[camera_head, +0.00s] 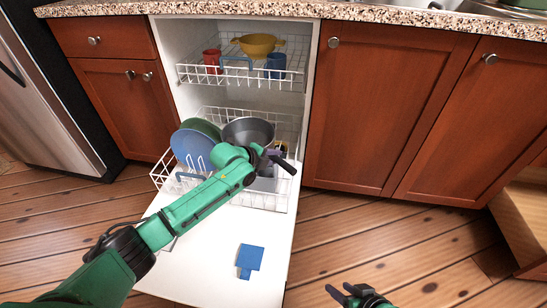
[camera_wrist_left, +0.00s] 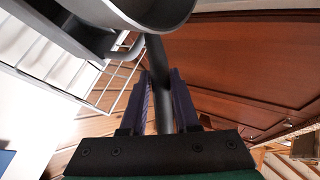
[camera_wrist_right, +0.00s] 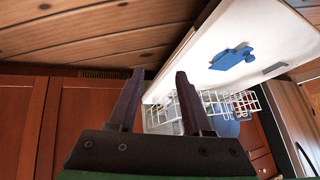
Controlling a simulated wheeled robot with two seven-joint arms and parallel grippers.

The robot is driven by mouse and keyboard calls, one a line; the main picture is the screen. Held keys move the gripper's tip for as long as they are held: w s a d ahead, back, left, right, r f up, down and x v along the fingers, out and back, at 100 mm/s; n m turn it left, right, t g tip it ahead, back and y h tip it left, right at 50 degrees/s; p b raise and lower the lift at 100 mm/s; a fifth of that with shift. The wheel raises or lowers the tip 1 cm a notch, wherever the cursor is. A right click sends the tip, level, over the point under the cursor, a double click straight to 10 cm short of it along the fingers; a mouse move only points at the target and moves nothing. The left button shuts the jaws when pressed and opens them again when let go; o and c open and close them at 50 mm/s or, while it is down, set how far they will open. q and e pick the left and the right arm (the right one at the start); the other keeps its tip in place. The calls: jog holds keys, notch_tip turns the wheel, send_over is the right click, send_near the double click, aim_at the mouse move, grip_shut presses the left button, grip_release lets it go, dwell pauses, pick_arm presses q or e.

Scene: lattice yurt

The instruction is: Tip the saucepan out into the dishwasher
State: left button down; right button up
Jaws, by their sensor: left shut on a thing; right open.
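The grey saucepan (camera_head: 247,128) is over the dishwasher's lower rack (camera_head: 262,201), with its opening facing up. Its dark handle also shows in the left wrist view (camera_wrist_left: 157,62). My left gripper (camera_head: 277,159) is shut on this handle, which runs between its two fingers (camera_wrist_left: 162,88). What is in the pan cannot be made out. The dishwasher door (camera_head: 205,268) is folded down, with both racks visible. My right gripper (camera_head: 345,292) is open and empty above the floor, right of the door; its spread fingers (camera_wrist_right: 158,78) show in its wrist view.
A blue plate (camera_head: 190,148) and a green plate (camera_head: 203,127) stand in the lower rack. The upper rack (camera_head: 240,83) holds a red mug (camera_head: 212,62), a yellow bowl (camera_head: 258,45) and a blue mug (camera_head: 275,66). A flat blue piece (camera_head: 249,260) lies on the door.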

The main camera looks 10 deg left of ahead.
aim_at(274, 167)
pick_arm(q)
jog(key=shift+w+f, duration=0.25)
jog(key=shift+f, duration=0.1)
jog(key=shift+s+f+b, duration=0.15)
jog(key=shift+s+b, duration=0.05)
jog(key=shift+b, duration=0.3)
jog(key=shift+f, duration=0.15)
notch_tip(274, 167, down, 4)
jog(key=b, duration=0.3)
jog(key=shift+r, duration=0.2)
jog(key=shift+w+a+r+n+g+h, duration=0.3)
jog(key=shift+r+n, duration=0.1)
jog(key=shift+r, duration=0.1)
pick_arm(e)
jog(key=a+f+m+t+y, duration=0.1)
jog(key=a+f+t+y, duration=0.1)
jog(key=a, duration=0.4)
jog(key=shift+w+f+t+y, duration=0.4)
jog(key=shift+f+t, duration=0.3)
jog(key=shift+t, duration=0.6)
pick_arm(q)
jog(key=shift+s, duration=0.1)
pick_arm(e)
jog(key=shift+r, duration=0.15)
